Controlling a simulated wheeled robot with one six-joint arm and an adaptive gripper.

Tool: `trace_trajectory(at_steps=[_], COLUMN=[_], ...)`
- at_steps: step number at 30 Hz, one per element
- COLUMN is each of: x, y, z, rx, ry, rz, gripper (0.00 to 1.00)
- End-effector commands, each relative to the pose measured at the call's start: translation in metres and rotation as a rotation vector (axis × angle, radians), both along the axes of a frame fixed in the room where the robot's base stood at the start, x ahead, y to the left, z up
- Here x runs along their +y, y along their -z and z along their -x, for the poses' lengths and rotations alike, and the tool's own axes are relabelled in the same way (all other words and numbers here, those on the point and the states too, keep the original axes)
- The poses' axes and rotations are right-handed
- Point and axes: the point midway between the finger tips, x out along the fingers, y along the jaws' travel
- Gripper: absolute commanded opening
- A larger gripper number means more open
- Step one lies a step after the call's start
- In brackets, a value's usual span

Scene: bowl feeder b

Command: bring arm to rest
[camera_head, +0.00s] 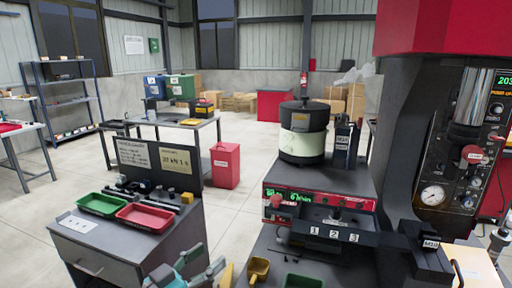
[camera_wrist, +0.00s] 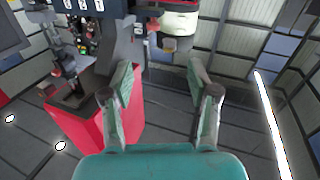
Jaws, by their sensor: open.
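My gripper (camera_wrist: 160,72) is open and empty in the wrist view, with its two grey-green fingers spread apart and nothing between them. In the head view a teal and grey part of my arm shows at the bottom edge, in front of the grey cabinet; the rest of it is cut off by the frame.
A grey cabinet (camera_head: 130,241) carries a green tray (camera_head: 103,204) and a red tray (camera_head: 146,217). The bowl feeder (camera_head: 303,132) stands on a red-fronted unit (camera_head: 318,196). A large press (camera_head: 408,130) is at right. Open floor (camera_head: 60,185) lies left.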

Motion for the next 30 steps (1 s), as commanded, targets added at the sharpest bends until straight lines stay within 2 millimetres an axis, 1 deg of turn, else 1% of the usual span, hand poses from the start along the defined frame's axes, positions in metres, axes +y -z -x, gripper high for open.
trace_trajectory(at_steps=[5,10,14,15,17,18,21,23,24,27,30], x=[-0.016,-0.036,-0.060,-0.068,-0.082,-0.091,-0.113,-0.126,-0.134,-0.154,-0.173], y=[0.030,0.067,0.110,0.126,0.148,0.163,0.198,0.218,0.230,0.259,0.284], z=[-0.006,-0.012,-0.012,-0.011,-0.008,-0.005,0.007,0.016,0.023,0.042,0.066], rx=[0.041,0.096,0.158,0.180,0.213,0.234,0.284,0.312,0.329,0.369,0.402], ry=[-0.043,-0.102,-0.169,-0.195,-0.236,-0.262,-0.326,-0.364,-0.390,-0.451,-0.508], rz=[0.044,0.094,0.142,0.158,0.178,0.191,0.215,0.225,0.230,0.235,0.235], gripper=[0.60,0.60,0.60,0.60,0.60,0.60,0.60,0.60,0.60,0.60,0.60])
